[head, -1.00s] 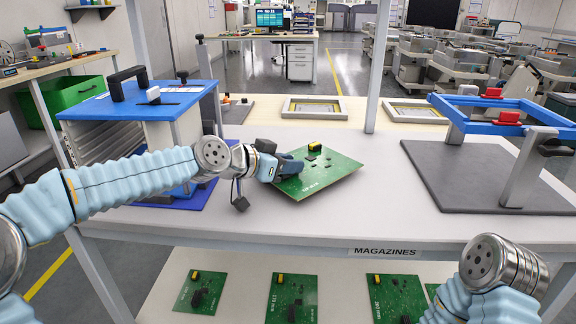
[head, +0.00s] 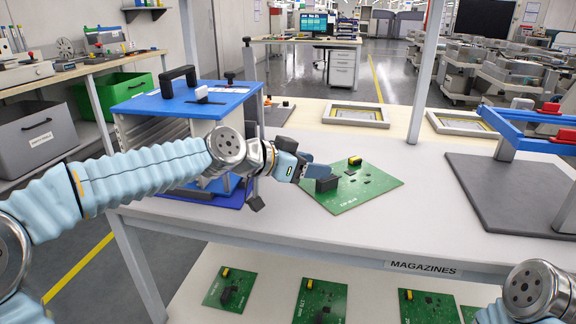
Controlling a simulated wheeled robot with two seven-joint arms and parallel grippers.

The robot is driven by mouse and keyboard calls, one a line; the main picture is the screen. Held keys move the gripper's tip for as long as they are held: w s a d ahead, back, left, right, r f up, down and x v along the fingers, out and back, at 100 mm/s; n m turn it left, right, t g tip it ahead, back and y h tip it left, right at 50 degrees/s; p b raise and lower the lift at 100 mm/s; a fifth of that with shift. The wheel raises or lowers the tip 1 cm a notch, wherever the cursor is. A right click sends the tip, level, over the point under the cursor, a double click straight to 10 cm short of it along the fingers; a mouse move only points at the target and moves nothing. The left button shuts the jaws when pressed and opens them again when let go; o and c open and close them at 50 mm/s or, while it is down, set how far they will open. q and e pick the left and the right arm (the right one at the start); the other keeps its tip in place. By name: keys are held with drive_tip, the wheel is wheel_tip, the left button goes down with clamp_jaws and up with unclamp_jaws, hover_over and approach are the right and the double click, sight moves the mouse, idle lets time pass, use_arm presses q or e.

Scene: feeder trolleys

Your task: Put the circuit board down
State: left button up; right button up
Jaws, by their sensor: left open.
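The green circuit board (head: 352,190) lies on the white table top (head: 280,228), in the middle of the head view. It carries a yellow part, a larger black block and small dark chips. My left gripper (head: 306,172) is open at the board's left edge, beside the black block. Whether its fingers still touch the board I cannot tell. My right arm shows at the lower right corner, but its gripper is out of view.
A blue-topped magazine (head: 185,98) with a black handle stands left of the board. A dark grey mat (head: 500,200) with a blue frame (head: 530,125) is at the right. Several boards lie on the shelf below (head: 262,305). Table space in front of the board is free.

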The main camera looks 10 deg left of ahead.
use_arm(q)
drive_tip(key=b+v, duration=0.1)
drive_tip(key=v, duration=0.2)
drive_tip(key=shift+a, duration=0.2)
drive_tip(key=shift+d+b+v, duration=0.2)
drive_tip(key=shift+b+v, duration=0.15)
drive_tip(key=shift+v, duration=1.35)
drive_tip(key=shift+s+r, duration=0.1)
drive_tip(key=shift+r, duration=0.1)
